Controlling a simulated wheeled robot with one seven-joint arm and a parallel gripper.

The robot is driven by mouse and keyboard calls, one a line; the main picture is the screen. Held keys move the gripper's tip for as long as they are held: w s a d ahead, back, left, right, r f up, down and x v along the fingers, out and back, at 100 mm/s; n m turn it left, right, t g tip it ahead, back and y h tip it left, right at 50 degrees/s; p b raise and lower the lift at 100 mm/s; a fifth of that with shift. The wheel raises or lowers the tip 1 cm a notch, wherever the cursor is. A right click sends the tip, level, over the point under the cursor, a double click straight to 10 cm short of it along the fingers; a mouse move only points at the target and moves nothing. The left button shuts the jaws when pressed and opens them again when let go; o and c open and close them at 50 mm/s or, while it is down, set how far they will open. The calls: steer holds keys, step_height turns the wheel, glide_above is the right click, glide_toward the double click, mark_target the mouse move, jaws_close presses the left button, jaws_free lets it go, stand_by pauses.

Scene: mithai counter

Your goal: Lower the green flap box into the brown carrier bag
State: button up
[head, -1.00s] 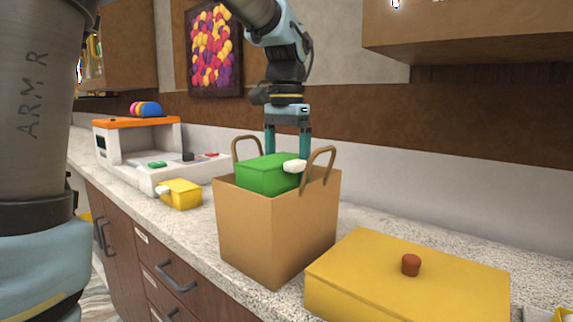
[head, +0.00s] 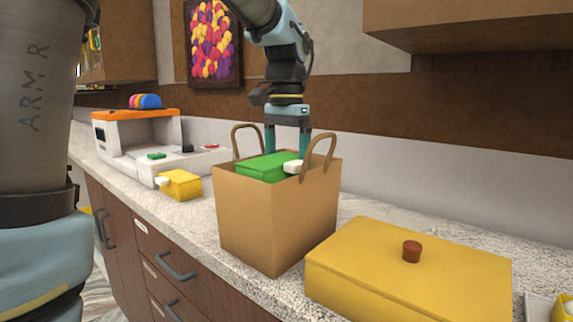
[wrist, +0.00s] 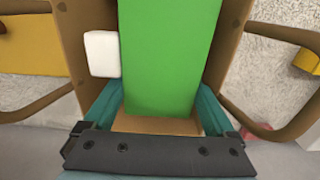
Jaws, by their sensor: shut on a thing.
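The green flap box (head: 265,167) has a white tab on its side and sits partly inside the mouth of the brown carrier bag (head: 278,225). Its top shows just above the front rim, and its lower part is hidden by the bag wall. My gripper (head: 287,150) points down into the bag from behind, between the two looped handles, and is shut on the box. In the wrist view the green box (wrist: 168,60) lies between my two teal fingers (wrist: 160,112), with bag walls (wrist: 235,30) on both sides. The bag stands upright on the counter.
A large yellow box (head: 420,270) with a brown knob stands right of the bag. A small yellow box (head: 180,184) sits to its left, beside a white and orange machine (head: 135,130). A wall cabinet (head: 470,20) hangs at upper right.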

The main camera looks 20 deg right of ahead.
steer(key=shift+f+b, duration=0.35)
steer(key=shift+f, duration=0.55)
steer(key=shift+f+b, duration=0.6)
steer(key=shift+f, duration=0.55)
steer(key=shift+f, duration=0.1)
steer(key=shift+f+b, duration=0.6)
steer(key=shift+f, duration=0.5)
steer(key=shift+f+b, duration=0.35)
steer(key=shift+f, duration=0.5)
steer(key=shift+r+p, duration=0.1)
steer(key=shift+p, duration=0.3)
